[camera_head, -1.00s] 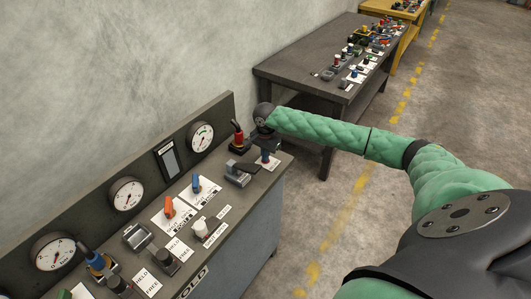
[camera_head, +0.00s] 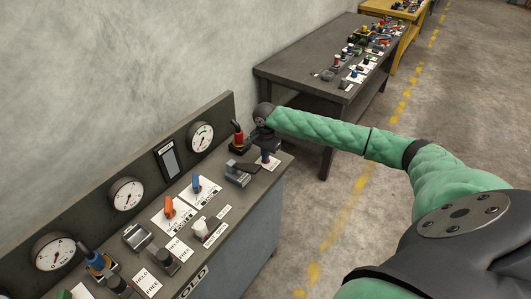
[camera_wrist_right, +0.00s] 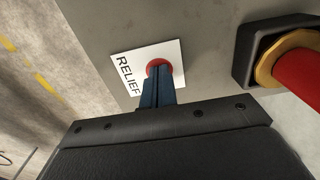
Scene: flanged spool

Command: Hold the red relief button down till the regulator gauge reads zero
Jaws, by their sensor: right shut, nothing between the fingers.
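The red relief button (camera_wrist_right: 158,64) sits on a white plate marked RELIEF (camera_wrist_right: 126,72) in the right wrist view. My right gripper (camera_wrist_right: 158,80) is shut and empty, its blue fingertips over the button and hiding part of it. I cannot tell whether they touch it or how far it is pressed. In the head view my right gripper (camera_head: 264,151) is above the white plate (camera_head: 270,164) at the bench's right end. Three round gauges stand on the back panel: right (camera_head: 201,138), middle (camera_head: 127,195), left (camera_head: 55,252). Their readings and which is the regulator's are unclear. My left gripper is out of view.
A red-handled fitting with a brass collar (camera_wrist_right: 285,58) stands close beside the button. Another dark table (camera_head: 300,67) stands behind.

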